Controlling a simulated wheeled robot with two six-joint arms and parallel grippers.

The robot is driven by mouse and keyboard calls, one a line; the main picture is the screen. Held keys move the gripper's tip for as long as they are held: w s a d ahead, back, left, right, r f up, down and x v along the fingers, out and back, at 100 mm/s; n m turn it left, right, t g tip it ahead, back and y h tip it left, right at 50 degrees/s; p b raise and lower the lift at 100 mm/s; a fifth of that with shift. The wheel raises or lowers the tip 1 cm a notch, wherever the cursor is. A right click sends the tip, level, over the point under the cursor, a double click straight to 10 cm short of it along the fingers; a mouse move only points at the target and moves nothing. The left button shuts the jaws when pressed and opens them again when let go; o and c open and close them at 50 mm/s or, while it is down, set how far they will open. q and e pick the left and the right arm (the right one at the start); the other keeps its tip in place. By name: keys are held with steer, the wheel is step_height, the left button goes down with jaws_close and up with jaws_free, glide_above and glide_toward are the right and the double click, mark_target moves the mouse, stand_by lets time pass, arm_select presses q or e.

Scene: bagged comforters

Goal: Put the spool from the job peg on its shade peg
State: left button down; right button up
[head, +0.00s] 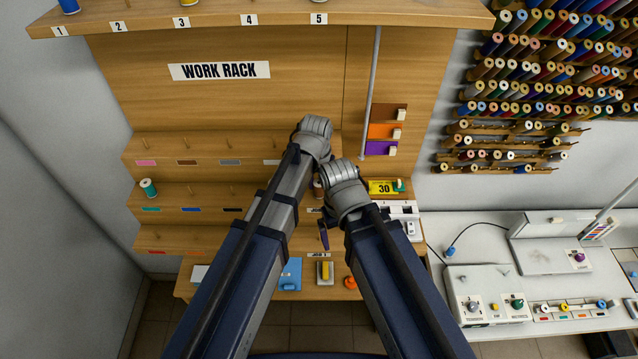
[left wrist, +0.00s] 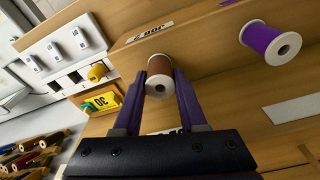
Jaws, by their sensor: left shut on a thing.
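In the left wrist view a brown spool (left wrist: 159,78) with white ends stands between the two fingers of my left gripper (left wrist: 160,74), shut on it. It stands beside an upside-down job label (left wrist: 150,33); whether it is still on its peg is hidden. In the head view my arms hide most of this spot. The work rack at left has rows of pegs with colour labels; the peg (head: 183,144) above the brown label (head: 187,162) is bare.
A purple spool (left wrist: 272,42) stands to the right of the brown one in the left wrist view. A teal spool (head: 149,188) sits on the middle rack row. A yellow 30 box (head: 382,187) lies right of my arms. Thread racks (head: 548,85) fill the right wall.

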arm_select(q)
steer(key=shift+c, duration=1.9)
jaws_free()
steer(key=shift+o, duration=0.3)
steer(key=o, duration=0.3)
steer(key=shift+s+a+r+p, duration=0.1)
steer(key=shift+s+r+p, duration=0.05)
steer(key=shift+r+p, duration=1.65)
steer(key=shift+s+r+p, duration=0.15)
steer(key=shift+r+p, duration=1.55)
steer(key=shift+p, duration=0.05)
steer(key=shift+f, duration=0.15)
